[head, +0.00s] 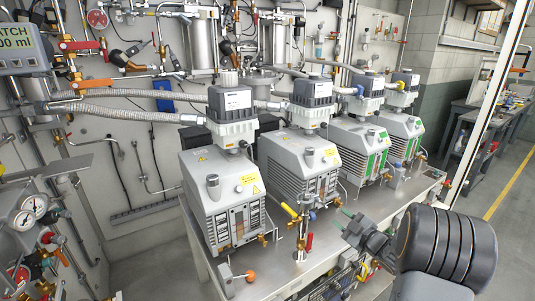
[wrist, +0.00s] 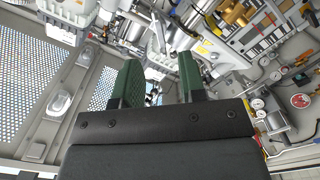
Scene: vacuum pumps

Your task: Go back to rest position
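My gripper (head: 345,221) is at the lower right of the head view, in front of the pump table and above its front edge. In the wrist view its two green fingers (wrist: 160,72) stand apart with nothing held between them, so it is open. My dark grey and black arm links show at the lower right of the head view. Several grey vacuum pumps with black-topped heads stand in a row on the table, the nearest (head: 222,200) at the left of the row. Part of a pump shows at the upper right of the wrist view (wrist: 265,30).
The steel table (head: 270,262) carries valves with red (head: 309,242) and yellow (head: 289,210) handles. A wall panel with pipes and hoses stands behind. Gauges (head: 30,212) are at the left. A white post (head: 487,95) rises at the right, with open floor (head: 503,228) beyond.

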